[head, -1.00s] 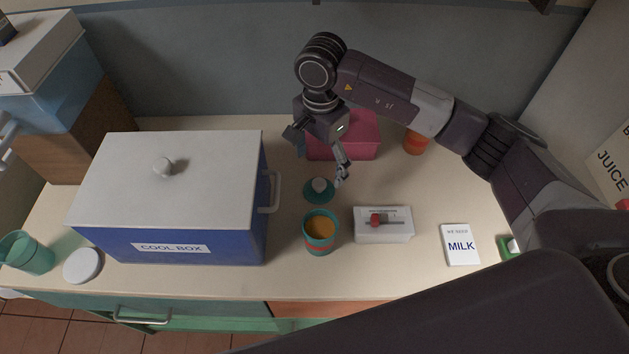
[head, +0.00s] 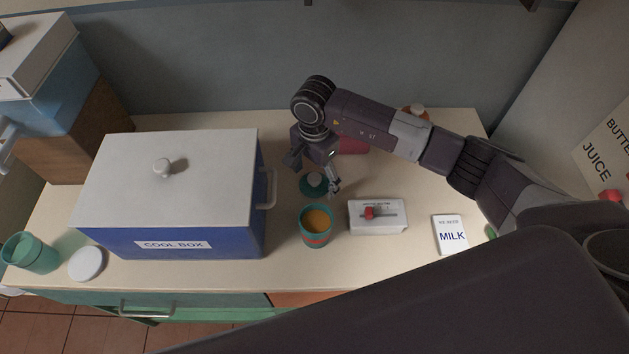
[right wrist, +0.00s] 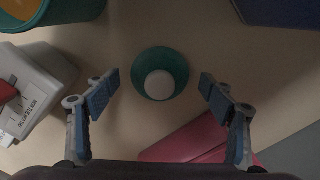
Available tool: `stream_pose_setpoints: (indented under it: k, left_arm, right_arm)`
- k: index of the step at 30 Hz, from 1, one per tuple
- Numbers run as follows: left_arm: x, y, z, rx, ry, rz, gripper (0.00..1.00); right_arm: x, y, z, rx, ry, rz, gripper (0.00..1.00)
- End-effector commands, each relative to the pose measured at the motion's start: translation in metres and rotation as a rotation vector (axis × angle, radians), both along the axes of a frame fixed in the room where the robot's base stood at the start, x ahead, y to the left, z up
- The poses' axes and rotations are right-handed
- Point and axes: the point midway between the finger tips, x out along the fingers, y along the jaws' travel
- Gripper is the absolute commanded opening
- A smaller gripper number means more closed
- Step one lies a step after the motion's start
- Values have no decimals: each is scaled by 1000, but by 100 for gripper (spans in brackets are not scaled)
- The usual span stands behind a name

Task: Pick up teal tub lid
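The teal tub lid (head: 313,186), a round teal disc with a white knob, lies on the counter behind the teal tub (head: 316,228), which holds something orange. In the right wrist view the lid (right wrist: 160,75) sits ahead of and between the fingers. My right gripper (head: 314,181) is open and empty, pointing down above the lid. Its two blue-padded fingers (right wrist: 160,95) are spread wide apart in the right wrist view, and none touches the lid there. At the left edge of the head view only a small pale grey piece shows; my left gripper is not recognisable.
A blue cool box (head: 222,240) with a white lid stands left. A white box with a red slider (head: 378,217) and a milk card (head: 451,236) lie right. A pink container (head: 352,145) is behind the gripper. A teal cup (head: 33,254) and white disc (head: 87,264) are front left.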

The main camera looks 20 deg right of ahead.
Motion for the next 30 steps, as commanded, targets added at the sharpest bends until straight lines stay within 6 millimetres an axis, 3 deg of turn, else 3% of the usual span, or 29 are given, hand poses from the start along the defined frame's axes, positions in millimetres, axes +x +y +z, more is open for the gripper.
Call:
stream_pose_setpoints:
  k: [2, 16, 30]
  left_arm:
    - [0, 0, 0, 0, 0, 0, 40]
    - [-3, 0, -1, 1, 4, 0, 40]
    - [-5, 0, -2, 1, 8, 0, 40]
  right_arm:
    - [0, 0, 0, 0, 0, 0, 64]
    - [-1, -1, -1, -2, 3, -1, 12]
    - [-3, -2, -1, -5, 9, -1, 11]
